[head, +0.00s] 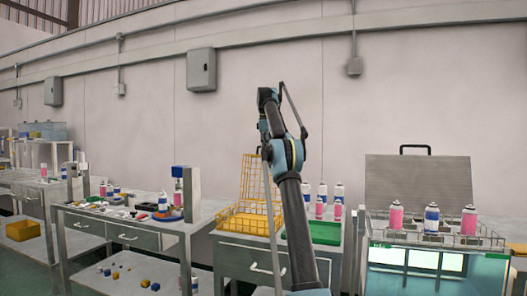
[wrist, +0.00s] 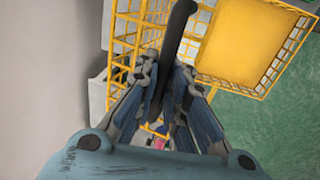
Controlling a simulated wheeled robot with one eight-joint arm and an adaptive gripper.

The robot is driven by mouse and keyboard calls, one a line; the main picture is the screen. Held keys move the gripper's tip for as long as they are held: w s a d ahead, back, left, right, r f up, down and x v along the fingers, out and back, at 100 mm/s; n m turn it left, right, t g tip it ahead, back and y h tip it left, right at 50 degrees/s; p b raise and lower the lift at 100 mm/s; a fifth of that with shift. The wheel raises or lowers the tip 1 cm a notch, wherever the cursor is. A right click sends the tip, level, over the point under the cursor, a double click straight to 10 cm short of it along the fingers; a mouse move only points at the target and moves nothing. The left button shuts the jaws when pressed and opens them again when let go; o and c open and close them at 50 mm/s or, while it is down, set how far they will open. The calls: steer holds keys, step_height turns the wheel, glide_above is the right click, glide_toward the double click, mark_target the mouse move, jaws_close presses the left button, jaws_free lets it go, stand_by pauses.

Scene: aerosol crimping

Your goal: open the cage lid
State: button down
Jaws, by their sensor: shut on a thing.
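The yellow wire cage stands on the middle bench. In the head view its mesh lid (head: 251,176) stands upright, raised from the back of the low basket (head: 240,222). In the wrist view yellow mesh (wrist: 126,28) shows at the upper left and a yellow tray-like part (wrist: 240,42) at the upper right. My gripper (wrist: 162,100) is shut on a dark bar (wrist: 178,28) that runs up between its fingers. I cannot tell whether the bar joins the lid. In the head view my arm hides the gripper.
A green tray (head: 326,233) and several spray cans (head: 338,193) are right of the cage. A tank with canned rack (head: 431,222) and raised grey lid (head: 418,185) stands further right. A bench with small parts (head: 90,207) is left. The wall rises behind.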

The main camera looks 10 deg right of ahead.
stand_by(0.3)
steer(key=c, duration=1.7)
jaws_free()
steer(key=shift+o, duration=0.2)
